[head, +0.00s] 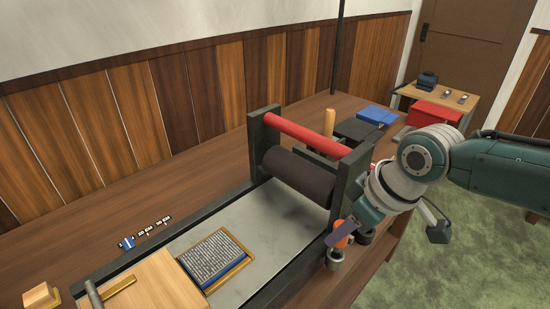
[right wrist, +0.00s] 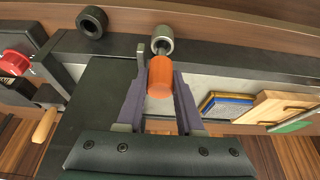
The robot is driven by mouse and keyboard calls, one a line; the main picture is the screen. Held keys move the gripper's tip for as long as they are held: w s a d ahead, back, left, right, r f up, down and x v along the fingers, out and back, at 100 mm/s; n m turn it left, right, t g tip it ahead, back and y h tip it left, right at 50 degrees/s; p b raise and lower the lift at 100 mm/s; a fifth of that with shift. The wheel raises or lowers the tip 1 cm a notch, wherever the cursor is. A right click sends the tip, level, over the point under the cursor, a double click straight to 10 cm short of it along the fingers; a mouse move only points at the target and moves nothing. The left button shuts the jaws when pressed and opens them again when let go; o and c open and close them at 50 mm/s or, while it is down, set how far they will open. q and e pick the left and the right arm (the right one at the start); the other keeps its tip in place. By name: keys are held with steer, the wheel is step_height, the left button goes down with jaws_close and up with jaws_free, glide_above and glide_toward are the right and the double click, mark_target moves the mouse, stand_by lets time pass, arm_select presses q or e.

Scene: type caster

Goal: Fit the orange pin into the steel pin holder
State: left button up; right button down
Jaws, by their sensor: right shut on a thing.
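The orange pin (head: 342,241) is between the purple-grey fingers of my right gripper (head: 342,232), beside the press's near side. In the right wrist view the pin (right wrist: 160,78) sits between both fingers of the gripper (right wrist: 159,86), which is shut on it. The steel pin holder (head: 335,262) is a round grey cup just below the pin; it also shows in the right wrist view (right wrist: 163,38), just beyond the pin's far end. Pin and holder overlap in both views, so I cannot tell whether the pin's tip is inside. My left gripper is not in view.
The press has a dark roller (head: 298,178), a red bar (head: 300,134) and a dark frame close beside the gripper. A dark ring-shaped part (right wrist: 92,22) lies near the holder. A type block (head: 215,260) lies on the press bed. Open floor lies right of the table.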

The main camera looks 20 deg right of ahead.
steer(key=shift+f+b, duration=0.4)
steer(key=shift+r, duration=0.1)
steer(key=shift+r+p, duration=0.35)
steer(key=shift+p, duration=0.15)
steer(key=shift+s, duration=0.1)
